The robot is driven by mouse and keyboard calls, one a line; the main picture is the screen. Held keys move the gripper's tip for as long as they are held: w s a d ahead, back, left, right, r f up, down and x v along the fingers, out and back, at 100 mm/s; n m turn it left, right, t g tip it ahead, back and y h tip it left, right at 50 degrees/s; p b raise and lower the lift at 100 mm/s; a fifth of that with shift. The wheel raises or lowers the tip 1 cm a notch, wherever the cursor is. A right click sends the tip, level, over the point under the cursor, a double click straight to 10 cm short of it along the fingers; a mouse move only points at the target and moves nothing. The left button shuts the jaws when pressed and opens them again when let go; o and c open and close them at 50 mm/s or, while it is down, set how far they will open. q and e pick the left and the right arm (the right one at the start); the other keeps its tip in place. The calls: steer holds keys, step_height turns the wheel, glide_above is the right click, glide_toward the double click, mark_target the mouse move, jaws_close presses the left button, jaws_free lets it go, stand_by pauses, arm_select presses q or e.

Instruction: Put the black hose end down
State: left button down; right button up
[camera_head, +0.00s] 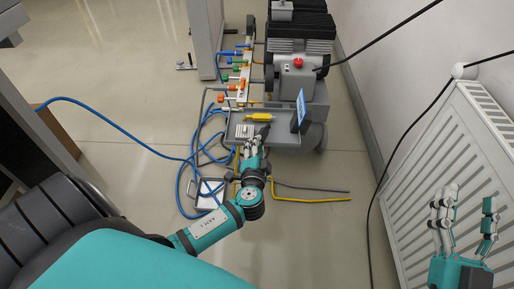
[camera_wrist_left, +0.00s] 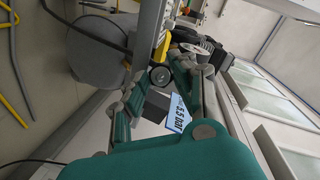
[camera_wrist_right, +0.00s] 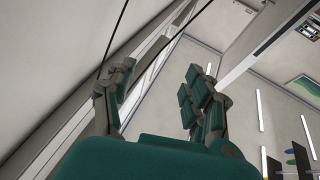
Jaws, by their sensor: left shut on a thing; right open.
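My left gripper (camera_head: 254,150) is shut at the front edge of the grey cart, with its fingers pointing away from me. In the left wrist view its fingers (camera_wrist_left: 160,95) close around a dark round piece, which looks like the black hose end (camera_wrist_left: 160,76). In the head view a dark piece (camera_head: 263,131) shows just beyond the fingertips, over the cart's tray. The fingers hide most of it, and I cannot tell whether it touches the tray. My right gripper (camera_head: 462,217) is open and empty in front of the white radiator; its spread fingers also show in the right wrist view (camera_wrist_right: 155,95).
Blue hoses (camera_head: 130,133), a grey hose and a yellow hose (camera_head: 320,199) lie on the floor. The radiator (camera_head: 425,165) stands at right.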

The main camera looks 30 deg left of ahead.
arm_select(q)
steer(key=shift+f+b, duration=0.25)
steer(key=shift+b, duration=0.05)
steer(key=c, duration=1.1)
jaws_free()
steer(key=shift+o, duration=0.2)
arm_select(e)
steer(key=shift+s+r+t, duration=0.25)
steer(key=shift+r+t, duration=0.1)
steer(key=shift+r, duration=0.15)
steer(key=shift+s+r+t, duration=0.25)
steer(key=shift+r+t, duration=0.1)
steer(key=shift+r, duration=0.1)
arm_select(q)
steer(key=p+v, duration=0.2)
steer(key=v, duration=1)
steer(key=shift+r, duration=0.25)
arm_select(e)
step_height(320, 180, down, 8)
steer(key=w+g+h, duration=0.1)
steer(key=w+g, duration=0.1)
steer(key=g, duration=0.3)
steer(key=shift+d+f+h, duration=0.2)
steer(key=shift+d+h, duration=0.15)
steer(key=shift+h, duration=0.05)
